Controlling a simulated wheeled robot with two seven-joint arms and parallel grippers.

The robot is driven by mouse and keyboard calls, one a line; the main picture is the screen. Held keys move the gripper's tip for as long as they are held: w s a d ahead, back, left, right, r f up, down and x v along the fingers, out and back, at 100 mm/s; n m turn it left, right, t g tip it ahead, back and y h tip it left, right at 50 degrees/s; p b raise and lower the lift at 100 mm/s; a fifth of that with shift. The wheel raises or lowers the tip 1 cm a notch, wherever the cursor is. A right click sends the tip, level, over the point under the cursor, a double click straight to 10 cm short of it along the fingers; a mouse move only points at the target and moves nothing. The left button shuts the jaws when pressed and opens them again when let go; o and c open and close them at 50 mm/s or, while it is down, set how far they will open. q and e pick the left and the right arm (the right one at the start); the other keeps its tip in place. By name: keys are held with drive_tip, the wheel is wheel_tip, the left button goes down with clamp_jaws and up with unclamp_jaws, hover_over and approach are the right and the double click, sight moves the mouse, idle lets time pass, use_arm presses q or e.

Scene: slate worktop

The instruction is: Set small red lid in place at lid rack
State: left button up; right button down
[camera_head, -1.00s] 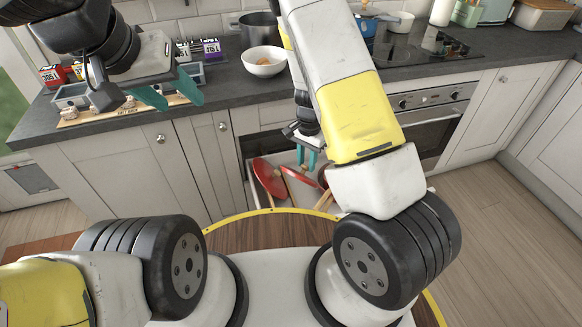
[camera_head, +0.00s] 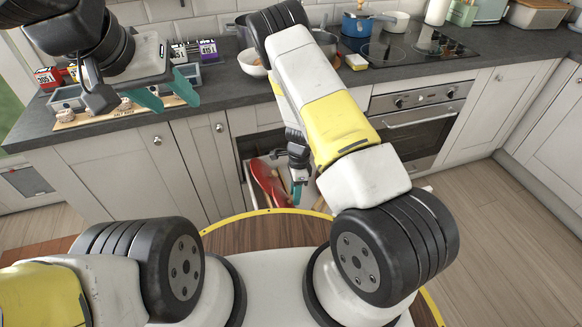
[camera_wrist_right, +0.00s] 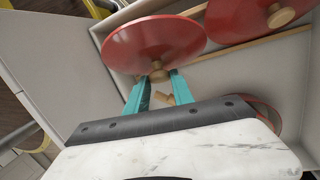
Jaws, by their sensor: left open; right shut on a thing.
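In the right wrist view a red lid (camera_wrist_right: 150,42) with a wooden knob stands tilted in front of my right gripper (camera_wrist_right: 159,78). The teal fingers are shut around its knob. A second red lid (camera_wrist_right: 250,14) with a wooden knob is beside it, and part of another red edge (camera_wrist_right: 266,112) shows behind my gripper. In the head view my right gripper (camera_head: 297,188) is low in the open drawer beside a red lid (camera_head: 262,178); its grasp is hard to see there. Pale wooden rails (camera_wrist_right: 285,36) run behind the lids. My left gripper (camera_head: 170,92) is open and empty above the counter.
The open drawer (camera_wrist_right: 50,55) has pale walls close around the lids. The floor at right is clear.

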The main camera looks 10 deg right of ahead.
drive_tip(key=shift+w+d+x, duration=0.1)
drive_tip(key=shift+w+x, duration=0.15)
drive_tip(key=shift+x, duration=1.1)
drive_tip(key=shift+w+d+x, duration=0.15)
drive_tip(key=shift+w+x, duration=0.1)
drive_tip(key=shift+x, duration=1.15)
drive_tip(key=shift+w+d+x, duration=0.1)
drive_tip(key=shift+w+x, duration=0.2)
drive_tip(key=shift+x, duration=1.05)
drive_tip(key=shift+f, duration=0.2)
drive_tip(key=c, duration=1)
unclamp_jaws()
drive_tip(key=shift+v, duration=3.95)
